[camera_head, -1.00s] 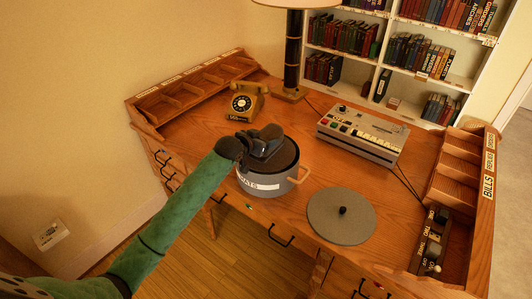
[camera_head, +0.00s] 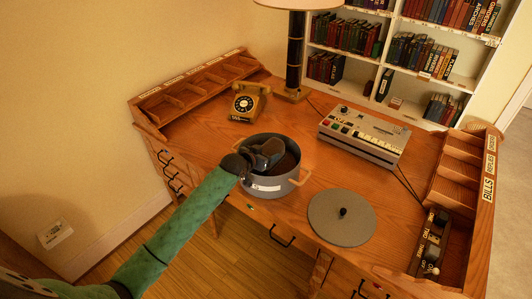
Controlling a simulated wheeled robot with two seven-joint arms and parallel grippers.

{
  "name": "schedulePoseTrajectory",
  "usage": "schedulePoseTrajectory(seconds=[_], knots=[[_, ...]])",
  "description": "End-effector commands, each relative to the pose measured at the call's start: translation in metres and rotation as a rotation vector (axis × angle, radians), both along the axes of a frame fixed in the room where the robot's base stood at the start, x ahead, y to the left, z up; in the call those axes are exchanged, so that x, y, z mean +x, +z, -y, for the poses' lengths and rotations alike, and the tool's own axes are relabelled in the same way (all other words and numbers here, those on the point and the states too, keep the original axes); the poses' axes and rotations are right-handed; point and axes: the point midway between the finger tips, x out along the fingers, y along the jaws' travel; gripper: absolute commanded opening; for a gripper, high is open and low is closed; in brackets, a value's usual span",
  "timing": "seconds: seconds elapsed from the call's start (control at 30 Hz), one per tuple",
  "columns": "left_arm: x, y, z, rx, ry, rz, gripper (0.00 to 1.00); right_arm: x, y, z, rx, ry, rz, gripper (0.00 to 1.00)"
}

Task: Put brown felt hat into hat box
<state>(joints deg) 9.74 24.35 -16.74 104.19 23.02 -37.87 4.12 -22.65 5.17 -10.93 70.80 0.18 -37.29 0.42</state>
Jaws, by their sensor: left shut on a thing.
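The hat box (camera_head: 264,190) is a round grey open box with a white label and tan side handles, standing near the front edge of the desk. The brown felt hat (camera_head: 287,163) shows as a dark brown shape inside the box's rim, partly hidden by my gripper. My left gripper (camera_head: 268,155) is dark, reaches over the left side of the box and is shut on the hat. The grey round lid (camera_head: 342,217) with a black knob lies on the desk to the right of the box. My right gripper is not in view.
A yellow rotary telephone (camera_head: 248,103) and a lamp (camera_head: 294,60) stand behind the box. A grey keyed machine (camera_head: 362,136) is at the back right. Wooden organizers (camera_head: 195,85) line the left edge, with labelled compartments and a switch panel (camera_head: 430,243) at the right.

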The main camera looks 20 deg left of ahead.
Motion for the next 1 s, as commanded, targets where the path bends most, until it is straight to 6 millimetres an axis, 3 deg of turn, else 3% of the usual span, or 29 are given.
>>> schedulePoseTrajectory(seconds=[0.43, 0.47, 0.57, 1.0], knots=[[0.0002, -0.0083, 0.0000, 0.000, 0.000, 0.001, 0.38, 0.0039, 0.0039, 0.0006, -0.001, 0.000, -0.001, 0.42], [0.0000, -0.0087, -0.0001, 0.000, 0.000, 0.000, 0.67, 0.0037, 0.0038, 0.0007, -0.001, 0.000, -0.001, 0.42], [0.0001, -0.0086, -0.0001, 0.000, 0.000, 0.000, 0.85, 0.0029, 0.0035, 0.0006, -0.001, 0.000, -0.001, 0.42], [0.0002, -0.0008, -0.0002, 0.000, 0.000, 0.001, 0.85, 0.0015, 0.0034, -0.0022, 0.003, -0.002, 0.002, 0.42]])
